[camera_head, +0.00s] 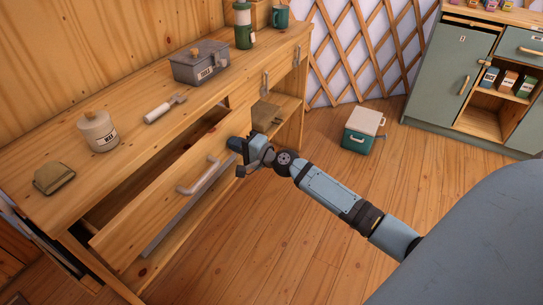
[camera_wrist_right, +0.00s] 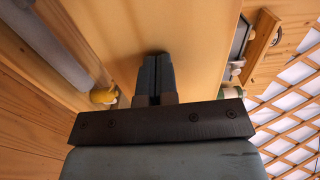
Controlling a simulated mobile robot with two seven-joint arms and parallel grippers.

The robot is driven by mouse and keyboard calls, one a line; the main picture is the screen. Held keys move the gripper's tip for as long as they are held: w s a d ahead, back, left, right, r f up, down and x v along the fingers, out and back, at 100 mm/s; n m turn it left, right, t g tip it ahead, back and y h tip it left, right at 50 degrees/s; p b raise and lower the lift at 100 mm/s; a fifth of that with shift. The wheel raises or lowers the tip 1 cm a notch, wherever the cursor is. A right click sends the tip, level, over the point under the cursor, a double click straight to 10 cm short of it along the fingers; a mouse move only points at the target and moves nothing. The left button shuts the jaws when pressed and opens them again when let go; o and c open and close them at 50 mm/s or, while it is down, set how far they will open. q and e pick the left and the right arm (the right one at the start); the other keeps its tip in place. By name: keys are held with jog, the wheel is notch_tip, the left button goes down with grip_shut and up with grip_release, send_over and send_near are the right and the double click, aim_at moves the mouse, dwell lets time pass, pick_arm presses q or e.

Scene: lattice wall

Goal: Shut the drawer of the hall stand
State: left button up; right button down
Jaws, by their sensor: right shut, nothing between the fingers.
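The wooden hall stand (camera_head: 60,199) runs along the wall at the left of the head view. Its drawer (camera_head: 135,224) is pulled out, with a dark gap behind the front panel at the left. A pale grey bar handle (camera_head: 199,178) is on the drawer front. My right gripper (camera_head: 234,144) is at the right end of the drawer front, right of the handle. In the right wrist view its fingers (camera_wrist_right: 158,75) are shut together and empty, pointing at a plain wooden surface; I cannot tell whether they touch it. My left gripper is out of view.
A green box (camera_head: 363,130) sits on the floor near a green cabinet (camera_head: 450,70). The floor before the stand is clear.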

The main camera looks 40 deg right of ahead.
jog(key=b+x, duration=0.1)
jog(key=x, duration=0.6)
jog(key=shift+w, duration=0.25)
jog(key=shift+w+a, duration=0.3)
jog(key=shift+w, duration=0.25)
jog(key=shift+r, duration=0.2)
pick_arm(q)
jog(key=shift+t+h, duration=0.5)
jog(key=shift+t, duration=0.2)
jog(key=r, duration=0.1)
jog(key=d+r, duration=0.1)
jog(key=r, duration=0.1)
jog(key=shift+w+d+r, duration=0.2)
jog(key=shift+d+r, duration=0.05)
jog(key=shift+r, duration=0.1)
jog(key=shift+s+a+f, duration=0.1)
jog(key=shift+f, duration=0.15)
pick_arm(e)
jog(key=shift+r, duration=0.15)
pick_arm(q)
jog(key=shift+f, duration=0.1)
